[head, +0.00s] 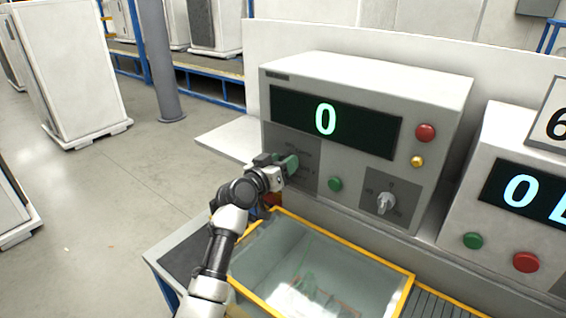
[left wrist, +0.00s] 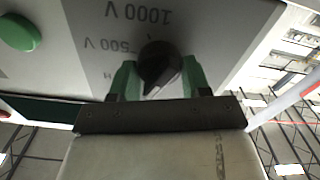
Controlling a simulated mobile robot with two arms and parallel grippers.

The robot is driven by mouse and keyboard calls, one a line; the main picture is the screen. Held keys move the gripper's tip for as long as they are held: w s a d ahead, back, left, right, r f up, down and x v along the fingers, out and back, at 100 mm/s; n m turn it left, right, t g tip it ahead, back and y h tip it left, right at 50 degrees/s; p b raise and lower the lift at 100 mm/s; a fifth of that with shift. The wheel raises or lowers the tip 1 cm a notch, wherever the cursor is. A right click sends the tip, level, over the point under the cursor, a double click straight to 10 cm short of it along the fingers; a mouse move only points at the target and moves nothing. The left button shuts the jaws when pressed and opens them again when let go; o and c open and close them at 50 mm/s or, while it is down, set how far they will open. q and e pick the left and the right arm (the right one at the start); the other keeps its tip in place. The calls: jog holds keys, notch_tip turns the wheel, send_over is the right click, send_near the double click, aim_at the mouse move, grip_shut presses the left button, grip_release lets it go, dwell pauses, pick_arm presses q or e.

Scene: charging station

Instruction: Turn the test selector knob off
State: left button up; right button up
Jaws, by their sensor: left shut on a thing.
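The test selector knob (left wrist: 160,66) is black and sits on a grey panel with upside-down labels that include 1000 V and 500 V. My left gripper (left wrist: 158,80) has its green fingers on either side of the knob and is shut on it. In the head view my left gripper (head: 288,163) is at the lower left of the tester (head: 365,78), in front of its selector panel. The gripper hides the knob there. I cannot tell which label the knob points at. My right gripper is not in view.
A green button (head: 335,184), a red button (head: 425,132), a small yellow button (head: 417,161) and a silver knob (head: 386,203) are to the right. A yellow-rimmed clear box (head: 340,253) stands below. A second unit (head: 511,158) is at right.

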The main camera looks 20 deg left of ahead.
pick_arm(q)
jog(key=n+p, duration=0.1)
jog(key=n, duration=0.3)
jog(key=shift+n, duration=0.3)
dwell(0.5)
jog(key=o, duration=0.9)
jog(key=shift+b+v, duration=1.55)
jog(key=shift+v, duration=3.85)
